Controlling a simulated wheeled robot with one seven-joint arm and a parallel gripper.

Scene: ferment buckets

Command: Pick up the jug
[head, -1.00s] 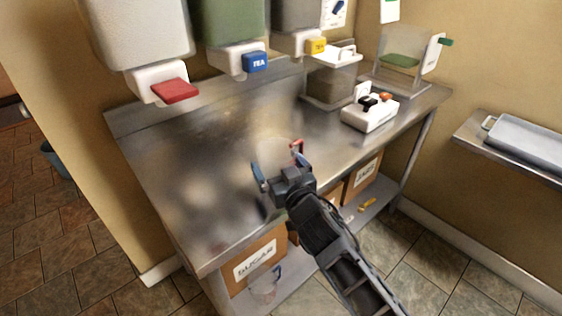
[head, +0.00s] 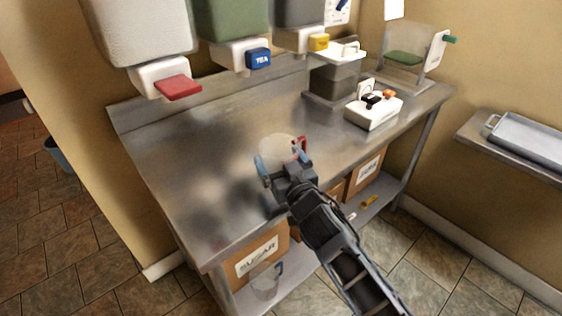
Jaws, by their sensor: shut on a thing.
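My gripper (head: 281,158) is over the front part of the steel counter (head: 205,150). Its blue-tipped and red-tipped fingers are well apart, with a pale, see-through round thing (head: 277,146) between them. I see that thing from above and it blends into the counter, so I cannot tell its full shape or whether it touches the counter. A clear jug (head: 264,284) with a dark handle stands on the low shelf under the counter, by the sugar box, well below my gripper.
Dispensers with red (head: 178,87), blue (head: 258,58) and yellow (head: 319,42) taps hang over the counter's back. A lidded grey container (head: 334,80) and a white device (head: 373,109) stand at the right. The counter's left is clear.

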